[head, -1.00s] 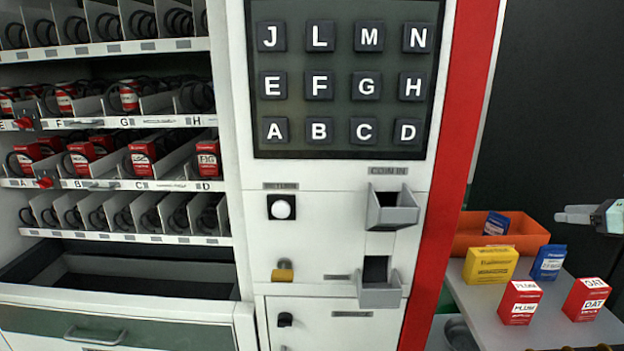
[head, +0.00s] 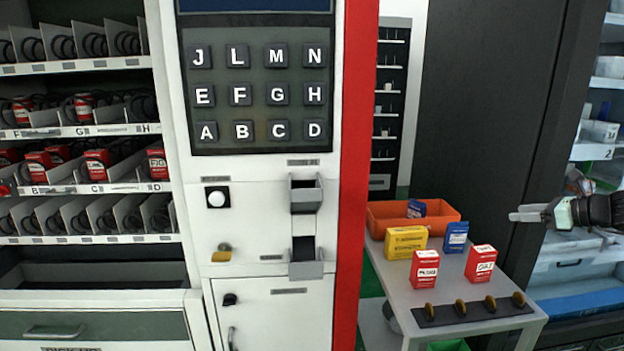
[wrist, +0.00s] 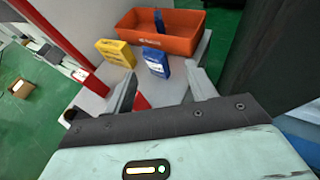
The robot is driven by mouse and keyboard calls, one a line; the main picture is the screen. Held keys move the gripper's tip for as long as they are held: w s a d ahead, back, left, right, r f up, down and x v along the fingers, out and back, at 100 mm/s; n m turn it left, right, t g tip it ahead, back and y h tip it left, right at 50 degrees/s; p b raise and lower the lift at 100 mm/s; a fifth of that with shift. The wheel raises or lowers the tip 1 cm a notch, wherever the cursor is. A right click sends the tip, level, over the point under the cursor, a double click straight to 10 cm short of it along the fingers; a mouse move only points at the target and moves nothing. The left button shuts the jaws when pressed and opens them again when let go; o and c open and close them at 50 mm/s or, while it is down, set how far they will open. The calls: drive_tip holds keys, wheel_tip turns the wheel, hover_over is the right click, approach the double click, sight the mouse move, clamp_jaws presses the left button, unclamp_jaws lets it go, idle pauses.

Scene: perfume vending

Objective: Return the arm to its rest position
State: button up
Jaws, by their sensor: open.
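My gripper (head: 530,214) reaches in from the right edge of the head view, raised to the right of the small grey table (head: 398,286) and apart from everything on it. In the wrist view its two fingers (wrist: 160,96) stand apart with nothing between them gripped. Beyond them lie the yellow box (wrist: 115,53), the blue box (wrist: 157,62) and the orange bin (wrist: 185,46). A bit of a red box (wrist: 141,102) shows between the fingers, below them on the table.
The vending machine with its letter keypad (head: 258,95) fills the left and middle. On the table stand two red boxes, (head: 424,268) and (head: 481,263), and a dark strip with several gold coins (head: 475,309). A dark panel (head: 470,110) stands behind; shelves (head: 600,130) are at the far right.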

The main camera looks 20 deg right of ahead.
drive_tip(key=w+a+n+g+y, duration=0.15)
drive_tip(key=a+n, duration=0.25)
drive_tip(key=a, duration=0.6)
drive_tip(key=w+a+n+g+y+p, duration=0.1)
drive_tip(key=w+a+n+g, duration=0.25)
drive_tip(key=a, duration=0.55)
drive_tip(key=w+a+n+g+y, duration=0.15)
drive_tip(key=a+n, duration=0.35)
drive_tip(key=a, duration=0.5)
drive_tip(key=s+a+n+g+h, duration=0.1)
drive_tip(key=s+a+n+g, duration=0.3)
drive_tip(key=a, duration=0.6)
drive_tip(key=s+a+n+g+h, duration=0.1)
drive_tip(key=s+a+n+g, duration=0.15)
drive_tip(key=a+n, duration=0.45)
drive_tip(key=s+a+r+n+h, duration=0.1)
drive_tip(key=s+a+n, duration=0.3)
drive_tip(key=s, duration=0.4)
drive_tip(key=s+a+r+n+h+p, duration=0.1)
drive_tip(key=s+a+n+h, duration=0.2)
drive_tip(key=s+a+n, duration=0.2)
drive_tip(key=s+a+r+n+h+p, duration=0.1)
drive_tip(key=s+a+n, duration=0.4)
drive_tip(key=s, duration=0.6)
drive_tip(key=shift+s+n+h, duration=0.3)
drive_tip(key=shift+n+h, duration=0.1)
drive_tip(key=shift+n, duration=0.75)
drive_tip(key=shift+r, duration=0.1)
